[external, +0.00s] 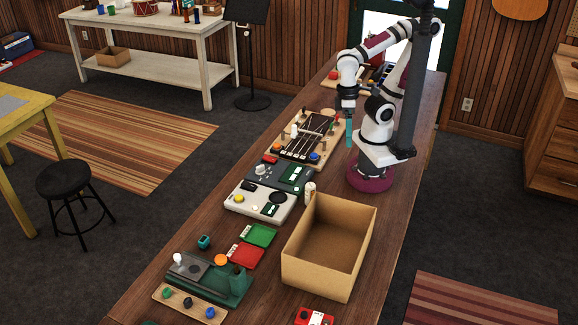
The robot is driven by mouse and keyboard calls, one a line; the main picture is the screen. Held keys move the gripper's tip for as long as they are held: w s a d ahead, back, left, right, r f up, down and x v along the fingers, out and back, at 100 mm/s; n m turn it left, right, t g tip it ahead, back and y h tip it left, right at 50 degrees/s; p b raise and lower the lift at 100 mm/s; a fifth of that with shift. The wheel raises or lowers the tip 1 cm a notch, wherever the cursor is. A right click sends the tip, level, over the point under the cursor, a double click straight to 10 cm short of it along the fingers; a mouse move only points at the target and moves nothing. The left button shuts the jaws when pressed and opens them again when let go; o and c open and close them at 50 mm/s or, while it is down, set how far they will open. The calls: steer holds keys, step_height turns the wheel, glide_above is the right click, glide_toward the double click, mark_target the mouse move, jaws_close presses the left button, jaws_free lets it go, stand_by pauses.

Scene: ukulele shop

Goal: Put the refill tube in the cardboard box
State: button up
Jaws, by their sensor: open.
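The open cardboard box (312,277) stands upright on the long wooden bench, and the part of its floor that shows is bare. A small pale cylinder (310,188) stands at the box's far left corner; it may be the refill tube, but it is too small to be sure. My gripper (349,138) points down over the far part of the bench, beyond the box and to the right of the stringed board. It is open. Its narrow teal end is too small to show the gap between the fingers.
The stringed board (304,136) and grey panels with knobs (262,204) line the bench's left side. Nearer are green (260,236) and red (245,255) trays and a dark green stand (207,282). A red item (314,316) lies in front of the box.

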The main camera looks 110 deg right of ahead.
steer(key=m+h, duration=0.2)
steer(key=m, duration=1.2)
glide_above(310, 194)
steer(key=d, duration=0.2)
step_height(310, 194, down, 5)
steer(key=f, duration=1.5)
steer(key=shift+s+a+f, duration=0.2)
steer(key=shift+s+a, duration=0.1)
steer(key=shift+s, duration=0.1)
jaws_close()
